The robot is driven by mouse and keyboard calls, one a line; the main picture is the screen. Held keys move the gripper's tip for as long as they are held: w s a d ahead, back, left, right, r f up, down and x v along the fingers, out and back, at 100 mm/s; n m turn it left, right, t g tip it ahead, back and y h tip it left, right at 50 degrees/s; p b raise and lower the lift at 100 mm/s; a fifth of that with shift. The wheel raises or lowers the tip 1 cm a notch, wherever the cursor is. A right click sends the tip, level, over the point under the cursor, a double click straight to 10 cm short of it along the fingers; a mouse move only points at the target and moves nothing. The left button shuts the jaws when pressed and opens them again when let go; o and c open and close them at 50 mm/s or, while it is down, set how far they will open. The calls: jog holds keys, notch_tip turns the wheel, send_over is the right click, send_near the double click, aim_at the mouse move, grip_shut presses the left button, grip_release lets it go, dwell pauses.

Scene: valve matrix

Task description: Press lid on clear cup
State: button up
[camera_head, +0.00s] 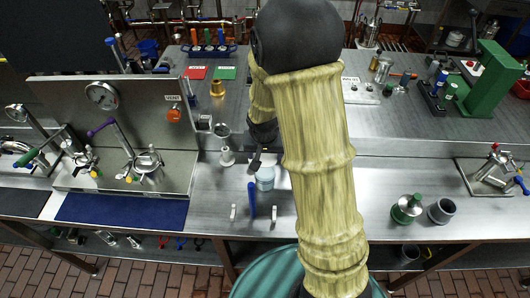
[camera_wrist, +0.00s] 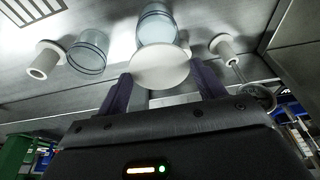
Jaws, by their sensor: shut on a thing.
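A white round lid (camera_wrist: 160,68) sits between the two dark fingers of my gripper (camera_wrist: 163,86) in the wrist view, and my gripper is shut on it. A clear cup (camera_wrist: 157,24) lies just beyond the lid. The lid's disc overlaps the cup's near end in the picture, and I cannot tell whether they touch. A second clear cup (camera_wrist: 88,50) stands apart to the left. In the head view, a pale clear cup (camera_head: 265,181) stands on the steel bench just below my gripper (camera_head: 256,163). My arm hides part of this area, and the lid is not distinct there.
A white spool-shaped post (camera_head: 227,156) stands left of the cup, and a blue upright piece (camera_head: 252,200) is in front. A blue mat (camera_head: 120,210) lies farther left. Right of my arm, a green-based fitting (camera_head: 407,208) and a grey cup (camera_head: 441,211) stand on open bench.

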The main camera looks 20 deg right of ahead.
jog(key=shift+f+b, duration=2.05)
jog(key=shift+f, duration=0.65)
jog(key=shift+f, duration=0.3)
jog(key=o, duration=1)
jog(key=shift+r, duration=0.15)
jog(key=v, duration=1.7)
jog(key=shift+s+b, duration=0.2)
jog(key=shift+b, duration=0.2)
